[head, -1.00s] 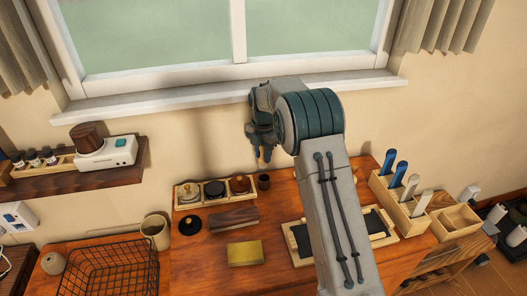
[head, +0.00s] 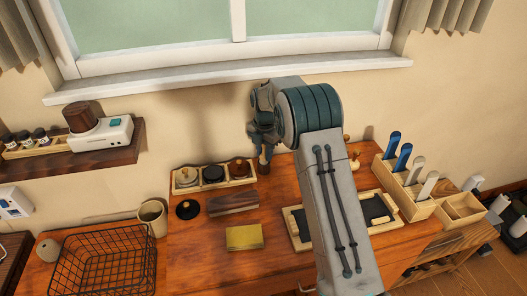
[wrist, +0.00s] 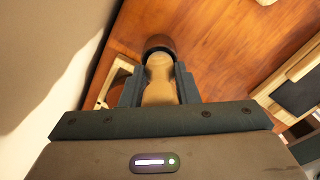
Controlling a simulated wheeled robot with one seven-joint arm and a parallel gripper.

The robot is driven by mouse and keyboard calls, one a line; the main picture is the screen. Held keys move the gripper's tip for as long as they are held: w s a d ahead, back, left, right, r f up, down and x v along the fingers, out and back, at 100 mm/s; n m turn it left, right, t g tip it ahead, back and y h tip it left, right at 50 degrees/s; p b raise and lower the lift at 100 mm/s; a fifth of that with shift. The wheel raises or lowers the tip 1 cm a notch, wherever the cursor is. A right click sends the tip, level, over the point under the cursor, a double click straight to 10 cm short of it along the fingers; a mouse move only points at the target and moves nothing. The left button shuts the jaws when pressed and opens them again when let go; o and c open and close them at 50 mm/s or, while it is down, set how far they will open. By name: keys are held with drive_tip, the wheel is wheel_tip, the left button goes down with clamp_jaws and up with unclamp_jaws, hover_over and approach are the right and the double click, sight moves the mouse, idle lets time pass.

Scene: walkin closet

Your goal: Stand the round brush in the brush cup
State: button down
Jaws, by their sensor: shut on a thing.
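My gripper (head: 264,158) is at the back of the wooden desk, below the window sill, with its fingers pointing down. In the wrist view my gripper (wrist: 160,88) is shut on the round brush (wrist: 160,90), a pale wooden handle between the two fingers. A dark round rim (wrist: 160,42) shows around the handle's far end; I cannot tell if it is the brush's own head or the cup. In the head view the small dark brush cup (head: 263,168) is right at the fingertips and mostly hidden by them.
A tray of round knobbed items (head: 213,186) stands just left of the cup. A dark wooden block (head: 233,204), a yellow block (head: 244,238) and a black round item (head: 187,209) lie in front. A divided holder (head: 405,185) stands right. The wall is close behind.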

wheel_tip(320, 180, down, 2)
drive_tip(key=shift+a+f, duration=0.1)
drive_tip(key=shift+r, duration=0.2)
drive_tip(key=c, duration=1.1)
unclamp_jaws()
drive_tip(key=shift+s+a, duration=0.1)
drive_tip(key=shift+a, duration=0.05)
drive_tip(key=shift+o, duration=0.2)
drive_tip(key=shift+r, duration=0.15)
wheel_tip(320, 180, up, 7)
drive_tip(key=shift+f+b, duration=0.15)
drive_tip(key=shift+b, duration=0.65)
drive_tip(key=shift+r, duration=0.35)
